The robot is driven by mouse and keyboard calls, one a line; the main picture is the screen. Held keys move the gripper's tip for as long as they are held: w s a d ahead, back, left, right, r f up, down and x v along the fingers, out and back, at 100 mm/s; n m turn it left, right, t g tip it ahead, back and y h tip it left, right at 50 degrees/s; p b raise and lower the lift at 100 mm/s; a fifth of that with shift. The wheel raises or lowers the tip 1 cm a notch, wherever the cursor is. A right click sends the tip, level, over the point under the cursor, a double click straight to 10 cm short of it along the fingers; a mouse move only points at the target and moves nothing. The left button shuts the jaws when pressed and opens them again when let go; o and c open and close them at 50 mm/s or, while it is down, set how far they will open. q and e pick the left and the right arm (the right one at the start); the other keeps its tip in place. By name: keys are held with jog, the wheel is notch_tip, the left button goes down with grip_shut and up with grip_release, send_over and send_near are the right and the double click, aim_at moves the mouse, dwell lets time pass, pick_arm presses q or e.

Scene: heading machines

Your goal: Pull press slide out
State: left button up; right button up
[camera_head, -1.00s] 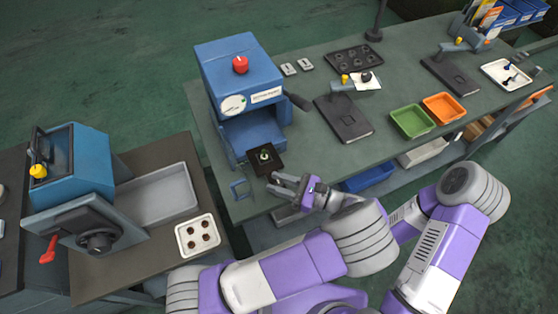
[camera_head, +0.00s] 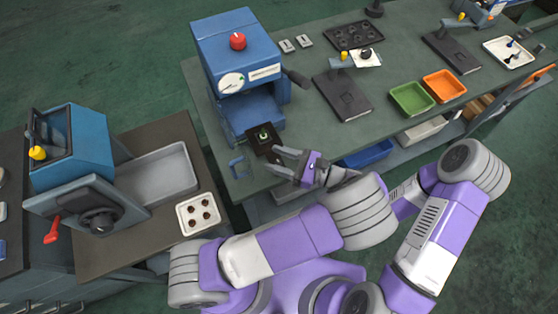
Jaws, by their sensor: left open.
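The blue press (camera_head: 238,60) with a red knob and round gauge stands at the left end of the long bench. Its slide, a dark plate (camera_head: 252,132) carrying a small part with green on it, sticks out at the front of the press opening. My left gripper (camera_head: 273,160) is open at the slide's front right edge. Its fingers overlap that edge in the picture; I cannot tell whether they touch it or are around it. My right arm (camera_head: 440,235) shows at the right, but its gripper is not visible.
A dark lever (camera_head: 296,77) sticks out right of the press. Green (camera_head: 411,98) and orange (camera_head: 444,86) trays lie further right. A side table at left holds a white tray (camera_head: 199,213).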

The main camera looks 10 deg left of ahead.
pick_arm(q)
notch_tip(320, 180, up, 8)
jog(key=shift+p, duration=0.65)
